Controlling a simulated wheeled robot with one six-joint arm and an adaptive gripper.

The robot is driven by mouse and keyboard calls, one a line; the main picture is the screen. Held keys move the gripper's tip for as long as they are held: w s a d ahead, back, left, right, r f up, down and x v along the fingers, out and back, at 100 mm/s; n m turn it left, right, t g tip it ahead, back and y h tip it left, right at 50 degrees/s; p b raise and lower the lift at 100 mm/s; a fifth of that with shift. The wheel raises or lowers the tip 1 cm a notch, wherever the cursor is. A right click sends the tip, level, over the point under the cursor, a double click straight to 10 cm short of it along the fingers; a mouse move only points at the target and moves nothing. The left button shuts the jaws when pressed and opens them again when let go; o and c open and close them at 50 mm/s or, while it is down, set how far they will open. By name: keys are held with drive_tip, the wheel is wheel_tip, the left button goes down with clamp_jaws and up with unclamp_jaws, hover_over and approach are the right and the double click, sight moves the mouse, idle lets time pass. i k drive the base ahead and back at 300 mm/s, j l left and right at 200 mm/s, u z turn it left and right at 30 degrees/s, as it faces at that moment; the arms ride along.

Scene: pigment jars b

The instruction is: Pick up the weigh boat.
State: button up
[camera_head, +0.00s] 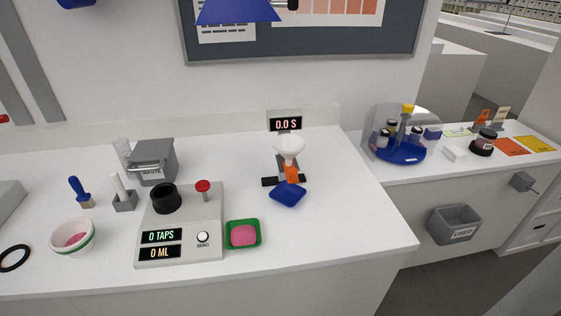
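A small green square dish (258,241) with pink material in it stands on the white bench, just right of the grey tapping device. A small blue square dish (288,194) sits behind it to the right, below the white funnel (289,147) and its orange spout. Both look like shallow weigh boats; no label shows which one is meant. I cannot tell whether the blue dish holds anything. My gripper is not in view.
The grey device (180,222) with black cup and red knob stands left of the green dish. A white bowl (73,238), grey waste bin (153,161) and brush (80,190) are farther left. The bench right of the dishes is clear to its edge.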

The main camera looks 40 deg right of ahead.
sight(245, 233)
drive_tip(key=k+l+u, duration=0.65)
drive_tip(key=k+l, duration=0.15)
drive_tip(key=k, duration=0.15)
